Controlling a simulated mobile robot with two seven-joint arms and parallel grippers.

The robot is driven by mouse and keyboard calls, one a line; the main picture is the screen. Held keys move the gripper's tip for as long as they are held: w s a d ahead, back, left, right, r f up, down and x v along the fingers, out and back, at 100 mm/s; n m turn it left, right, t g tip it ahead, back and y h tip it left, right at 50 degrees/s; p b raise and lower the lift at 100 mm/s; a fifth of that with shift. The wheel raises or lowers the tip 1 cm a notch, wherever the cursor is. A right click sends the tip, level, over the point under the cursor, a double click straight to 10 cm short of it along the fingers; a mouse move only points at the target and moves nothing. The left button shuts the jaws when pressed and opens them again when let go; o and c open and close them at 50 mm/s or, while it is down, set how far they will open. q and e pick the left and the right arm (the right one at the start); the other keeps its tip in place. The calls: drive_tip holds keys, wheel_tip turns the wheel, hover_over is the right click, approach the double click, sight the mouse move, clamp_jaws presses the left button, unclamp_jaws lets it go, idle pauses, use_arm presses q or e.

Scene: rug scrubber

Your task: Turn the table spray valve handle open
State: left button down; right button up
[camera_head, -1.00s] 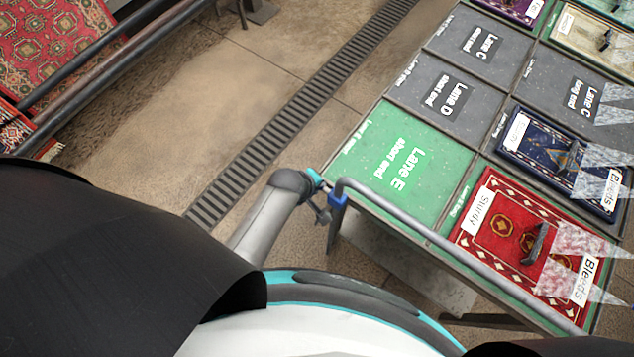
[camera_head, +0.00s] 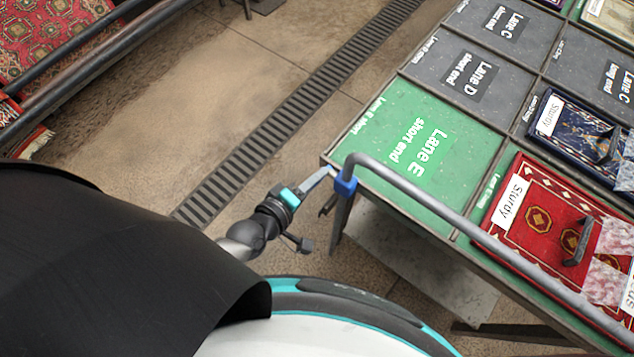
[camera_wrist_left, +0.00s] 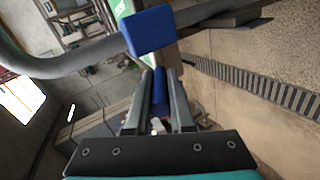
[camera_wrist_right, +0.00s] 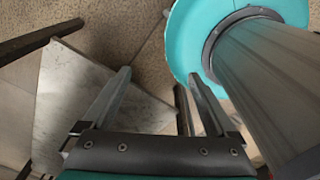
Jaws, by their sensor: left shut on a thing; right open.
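The table spray valve is a blue block (camera_head: 345,186) on the end of a bent grey pipe at the table's near left corner. In the left wrist view the blue block (camera_wrist_left: 148,30) sits just beyond my fingertips, and a slim blue handle (camera_wrist_left: 159,92) lies between the fingers. My left gripper (camera_wrist_left: 160,78) is shut on this handle. In the head view my left gripper (camera_head: 325,178) reaches the valve from the left, and the handle is hidden there. My right gripper (camera_wrist_right: 158,76) is open and empty, and is not visible in the head view.
The table has a green Lane E panel (camera_head: 425,135), grey lane panels and a red rug (camera_head: 540,215) with a dark handle on it. The grey pipe (camera_head: 450,222) runs along its near edge. A floor drain grate (camera_head: 290,105) lies left. My teal-and-grey base is close to my right gripper.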

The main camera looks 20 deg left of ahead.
use_arm(q)
drive_tip(key=t+b, duration=0.1)
drive_tip(key=b, duration=0.3)
drive_tip(key=f+t+h+b, duration=0.1)
drive_tip(key=t+b, duration=0.1)
drive_tip(key=b, duration=0.2)
drive_tip(key=t+b, duration=0.1)
drive_tip(key=b, duration=0.3)
drive_tip(key=shift+s+f+t+h, duration=0.15)
drive_tip(key=shift+f+t+h, duration=0.15)
drive_tip(key=shift+f+t, duration=0.1)
use_arm(e)
drive_tip(key=w+d+f, duration=0.2)
drive_tip(key=w+f, duration=0.1)
drive_tip(key=f, duration=1)
drive_tip(key=shift+d+t, duration=0.15)
drive_tip(key=shift+t, duration=0.15)
use_arm(q)
drive_tip(key=c, duration=0.8)
unclamp_jaws()
use_arm(e)
drive_tip(key=shift+s+a, duration=0.2)
drive_tip(key=shift+a, duration=0.05)
